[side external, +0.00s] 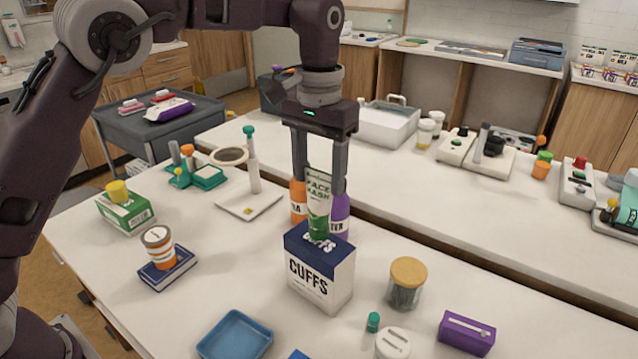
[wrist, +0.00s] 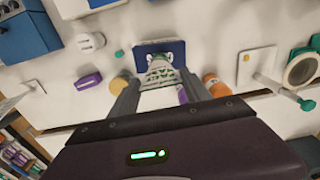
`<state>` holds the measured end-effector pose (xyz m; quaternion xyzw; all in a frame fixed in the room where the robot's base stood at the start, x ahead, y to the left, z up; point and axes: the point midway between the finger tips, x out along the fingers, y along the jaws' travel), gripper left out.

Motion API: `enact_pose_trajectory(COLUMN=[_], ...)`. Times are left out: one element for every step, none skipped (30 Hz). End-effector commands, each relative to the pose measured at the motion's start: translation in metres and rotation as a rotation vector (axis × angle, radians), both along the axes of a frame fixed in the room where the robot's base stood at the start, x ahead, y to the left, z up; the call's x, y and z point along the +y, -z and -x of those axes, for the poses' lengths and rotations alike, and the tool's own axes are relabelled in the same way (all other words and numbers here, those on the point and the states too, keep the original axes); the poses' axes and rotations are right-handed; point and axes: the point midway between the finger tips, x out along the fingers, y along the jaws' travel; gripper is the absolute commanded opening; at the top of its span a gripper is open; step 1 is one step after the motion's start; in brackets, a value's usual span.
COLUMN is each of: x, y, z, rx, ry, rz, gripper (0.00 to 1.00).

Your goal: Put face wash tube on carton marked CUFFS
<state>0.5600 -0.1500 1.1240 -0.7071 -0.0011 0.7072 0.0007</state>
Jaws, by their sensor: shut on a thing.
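The face wash tube (side external: 319,197), white and green with "FACE WASH" on it, is upright between the fingers of my gripper (side external: 320,188). My gripper is shut on it. The tube's lower end is at the dark blue top of the carton marked CUFFS (side external: 320,274); I cannot tell whether it touches. The carton stands upright on the table. In the wrist view the tube (wrist: 160,73) is between the fingertips, over the carton's blue top (wrist: 146,48).
An orange bottle (side external: 298,202) and a purple bottle (side external: 341,215) stand close behind the tube. A jar with a tan lid (side external: 407,284) is right of the carton. A blue tray (side external: 235,335) and a purple box (side external: 466,334) lie in front.

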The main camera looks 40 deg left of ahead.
Motion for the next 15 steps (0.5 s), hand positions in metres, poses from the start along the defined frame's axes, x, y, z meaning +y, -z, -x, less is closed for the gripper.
enact_pose_trajectory(x=[0.0,0.0,0.0,0.0,0.0,0.0,0.0,0.0,0.0,0.0,0.0,0.0,0.0,0.0,0.0], y=[0.008,0.012,0.014,0.015,0.016,0.015,0.015,0.015,0.015,0.015,0.016,0.017,0.018,0.018,0.018], z=[0.001,0.0,0.0,0.0,0.0,0.0,0.0,0.0,0.0,0.0,0.0,0.0,0.0,0.0,0.0], rx=[0.003,0.002,0.001,0.0,0.0,-0.001,-0.001,-0.001,-0.001,-0.001,-0.001,0.0,-0.001,-0.001,-0.001], ry=[0.0,0.0,0.0,0.0,0.0,0.0,0.0,0.0,0.0,0.0,0.0,0.0,0.0,0.0,0.0], rz=[0.0,0.0,0.0,0.0,0.0,0.0,0.0,0.0,0.0,0.0,0.0,0.0,0.0,0.0,0.0], gripper=[0.0,0.0,0.0,0.0,0.0,0.0,0.0,0.0,0.0,0.0,0.0,0.0,0.0,0.58,0.66])
